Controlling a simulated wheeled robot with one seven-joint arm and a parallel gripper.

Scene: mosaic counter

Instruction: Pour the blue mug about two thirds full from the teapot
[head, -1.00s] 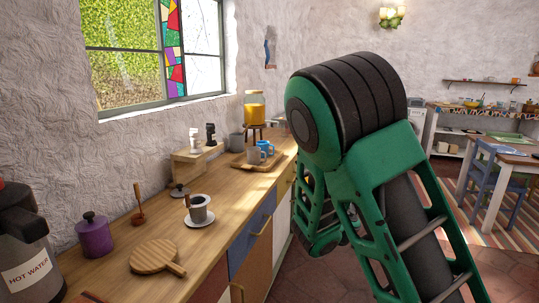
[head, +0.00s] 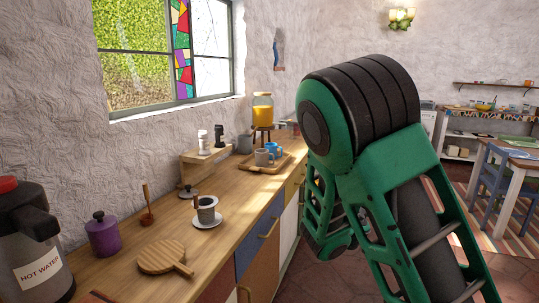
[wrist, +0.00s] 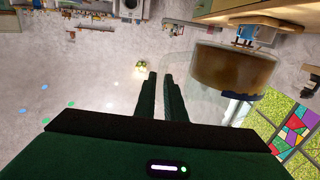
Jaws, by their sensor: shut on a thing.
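The blue mug (head: 271,149) stands on a wooden tray (head: 246,168) on the counter, beside a grey mug (head: 262,157). The wrist view is upside down. It shows a clear glass teapot (wrist: 225,68) with brown tea in it, close to my gripper (wrist: 160,76). My gripper's two fingers are nearly together, shut on the teapot, though its handle is hard to make out. My arm hides the gripper and teapot in the head view. I cannot see inside the blue mug.
A glass dispenser of orange liquid (head: 262,110) stands behind the tray. Nearer are a small rack (head: 205,157), a cup on a saucer (head: 207,213), a purple jar (head: 102,235), a wooden board (head: 163,257) and a hot water flask (head: 32,245). Bare counter lies between them.

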